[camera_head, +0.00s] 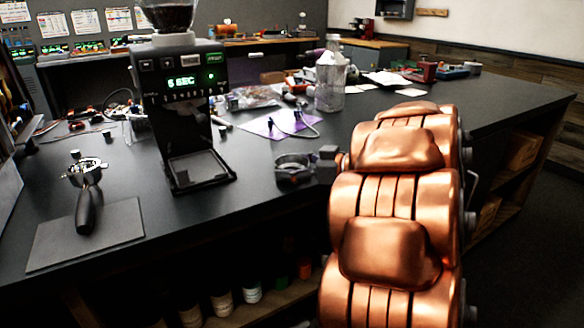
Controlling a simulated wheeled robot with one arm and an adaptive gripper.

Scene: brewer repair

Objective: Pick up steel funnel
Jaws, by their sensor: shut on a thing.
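The steel funnel (291,168) is a short, round metal ring on the dark worktop, right of the grinder. My gripper (321,165) is at its right side, shut on its rim. My copper-coloured arm hides much of the gripper and the worktop behind it. I cannot tell whether the funnel rests on the top or is just clear of it.
The black grinder (180,100) with a lit display stands left of the funnel. A portafilter (86,190) lies on a grey mat (125,222) at the left.

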